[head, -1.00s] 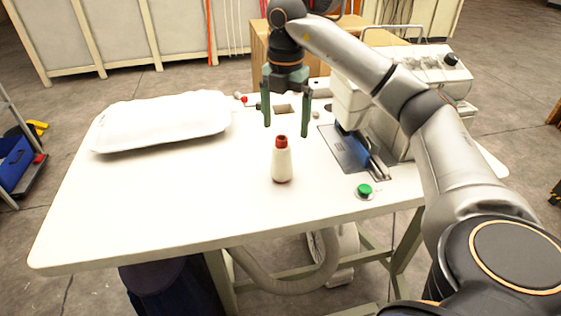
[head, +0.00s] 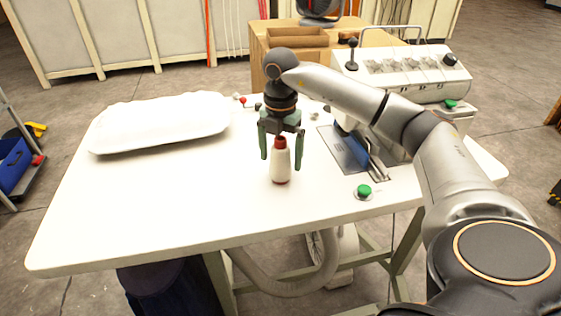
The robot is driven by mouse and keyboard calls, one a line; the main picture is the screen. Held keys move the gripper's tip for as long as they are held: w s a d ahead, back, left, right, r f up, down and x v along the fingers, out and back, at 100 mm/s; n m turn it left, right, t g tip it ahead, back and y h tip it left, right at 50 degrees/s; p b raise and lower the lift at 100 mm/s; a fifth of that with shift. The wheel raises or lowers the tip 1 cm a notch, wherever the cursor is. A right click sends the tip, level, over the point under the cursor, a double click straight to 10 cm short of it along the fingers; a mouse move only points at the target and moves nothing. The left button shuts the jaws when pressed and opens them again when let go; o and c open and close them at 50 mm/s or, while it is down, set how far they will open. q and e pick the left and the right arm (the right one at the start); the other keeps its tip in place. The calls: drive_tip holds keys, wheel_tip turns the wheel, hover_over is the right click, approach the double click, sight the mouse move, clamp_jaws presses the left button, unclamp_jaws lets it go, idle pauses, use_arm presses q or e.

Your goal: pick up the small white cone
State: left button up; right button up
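The small white cone (head: 280,168) stands upright on the white table (head: 180,210), with a red top. My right gripper (head: 281,164) points down over it. Its two green fingers are open, one on each side of the cone's upper part, and a gap shows between each finger and the cone. My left gripper is not in the head view.
A white pillow (head: 162,121) lies at the table's back left. A green button (head: 364,191) and a machine with a blue plate (head: 350,148) are right of the cone. A control box with knobs (head: 405,70) stands behind. The table's front left is clear.

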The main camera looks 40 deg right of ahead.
clamp_jaws()
idle(0.6)
drive_tip(key=shift+r, duration=0.15)
